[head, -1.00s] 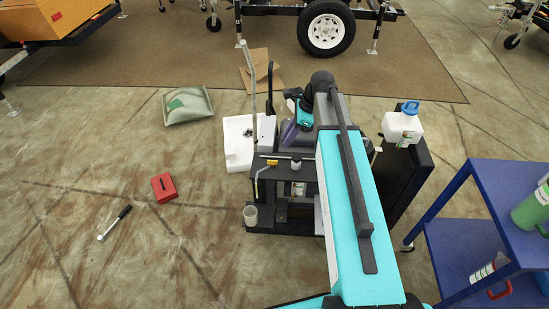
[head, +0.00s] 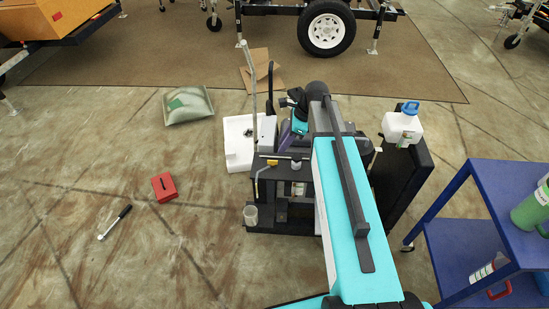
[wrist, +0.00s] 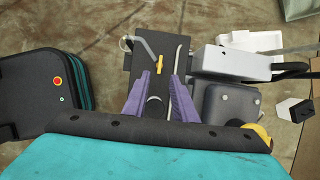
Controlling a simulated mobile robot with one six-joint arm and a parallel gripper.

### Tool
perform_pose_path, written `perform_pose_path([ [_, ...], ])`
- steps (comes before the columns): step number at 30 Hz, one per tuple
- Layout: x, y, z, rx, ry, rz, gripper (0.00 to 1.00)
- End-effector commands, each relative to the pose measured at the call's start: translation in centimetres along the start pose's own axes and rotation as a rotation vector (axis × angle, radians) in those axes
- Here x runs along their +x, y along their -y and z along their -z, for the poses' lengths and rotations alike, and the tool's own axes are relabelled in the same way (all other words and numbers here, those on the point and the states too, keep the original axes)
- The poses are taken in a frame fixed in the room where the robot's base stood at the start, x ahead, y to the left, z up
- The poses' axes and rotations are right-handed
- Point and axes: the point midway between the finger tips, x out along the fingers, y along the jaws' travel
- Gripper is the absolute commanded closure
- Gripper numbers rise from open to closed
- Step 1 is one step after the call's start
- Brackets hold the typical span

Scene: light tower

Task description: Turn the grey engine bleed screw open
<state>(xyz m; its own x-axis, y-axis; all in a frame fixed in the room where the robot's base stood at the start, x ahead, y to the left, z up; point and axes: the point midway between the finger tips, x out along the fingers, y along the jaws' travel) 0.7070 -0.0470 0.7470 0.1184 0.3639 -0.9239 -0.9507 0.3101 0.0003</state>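My gripper (wrist: 160,84) shows in the wrist view with its two purple fingers spread apart and nothing clearly held between them. In the head view my gripper (head: 285,137) is partly hidden and hangs over the dark engine unit (head: 268,190). In the wrist view a dark panel with a yellow handle (wrist: 159,65) lies beyond the fingertips, and a pale curved edge shows between the fingers. The yellow handle (head: 272,162) also shows in the head view. I cannot pick out the grey bleed screw for certain; it is too small or hidden.
A tall grey pipe (head: 249,85) rises beside the engine unit. A clear cup (head: 251,214) stands at its left front corner. A white jug (head: 402,125) stands on the black box at the right. A blue cart (head: 500,190) stands farther right.

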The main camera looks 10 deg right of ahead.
Motion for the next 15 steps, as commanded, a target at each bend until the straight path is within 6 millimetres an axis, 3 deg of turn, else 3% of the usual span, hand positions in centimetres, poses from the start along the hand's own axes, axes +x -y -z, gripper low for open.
perform_pose_path([
  [15,6.4,0.0,0.0,0.0,0.0,-0.003,0.75],
])
